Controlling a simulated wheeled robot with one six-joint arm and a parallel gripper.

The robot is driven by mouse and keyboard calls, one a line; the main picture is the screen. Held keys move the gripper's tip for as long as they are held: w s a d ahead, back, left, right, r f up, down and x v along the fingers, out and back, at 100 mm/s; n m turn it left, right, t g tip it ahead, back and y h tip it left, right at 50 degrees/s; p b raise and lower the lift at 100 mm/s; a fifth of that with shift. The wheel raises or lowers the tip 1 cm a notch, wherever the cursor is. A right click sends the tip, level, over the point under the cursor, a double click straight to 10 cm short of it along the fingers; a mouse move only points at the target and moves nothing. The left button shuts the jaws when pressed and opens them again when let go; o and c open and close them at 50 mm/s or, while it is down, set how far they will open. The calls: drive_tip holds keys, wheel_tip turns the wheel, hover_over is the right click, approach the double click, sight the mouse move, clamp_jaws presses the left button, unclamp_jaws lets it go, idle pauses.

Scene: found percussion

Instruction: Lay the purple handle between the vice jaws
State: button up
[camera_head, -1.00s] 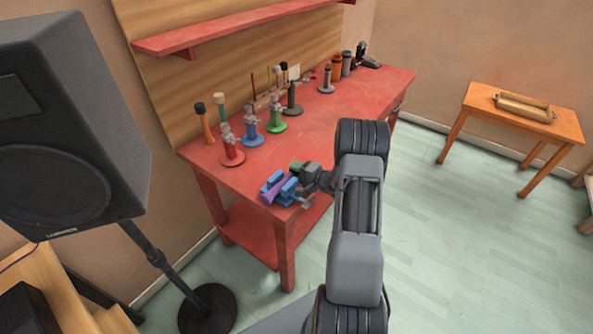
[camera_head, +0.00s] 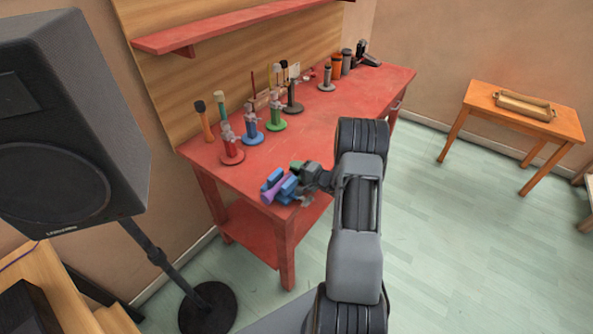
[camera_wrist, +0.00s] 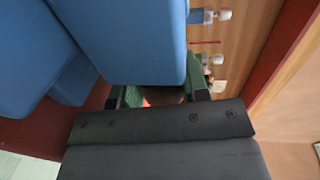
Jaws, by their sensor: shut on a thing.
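The purple handle (camera_head: 272,194) shows at the near corner of the red workbench, its flared end pointing to the near left. It lies in line with the gap between the two blue vice jaws (camera_head: 289,187); I cannot tell whether it rests on the vice. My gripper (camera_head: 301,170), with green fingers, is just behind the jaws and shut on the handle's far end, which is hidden. In the wrist view, the blue jaws (camera_wrist: 130,40) fill the upper left, very close to my gripper (camera_wrist: 160,95), and hide the handle.
Several clamp-like stands on round bases, such as a red one (camera_head: 232,155) and a green one (camera_head: 276,122), stand behind on the red workbench (camera_head: 340,108). A large speaker (camera_head: 60,130) is at the left. A small wooden table (camera_head: 480,102) stands at the right.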

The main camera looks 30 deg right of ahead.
drive_tip(key=o, duration=1.3)
drive_tip(key=shift+s, duration=0.1)
drive_tip(key=b+v, duration=0.1)
drive_tip(key=v, duration=1.2)
drive_tip(key=shift+s+d+r, duration=0.1)
drive_tip(key=shift+s+d, duration=0.1)
drive_tip(key=shift+s, duration=0.1)
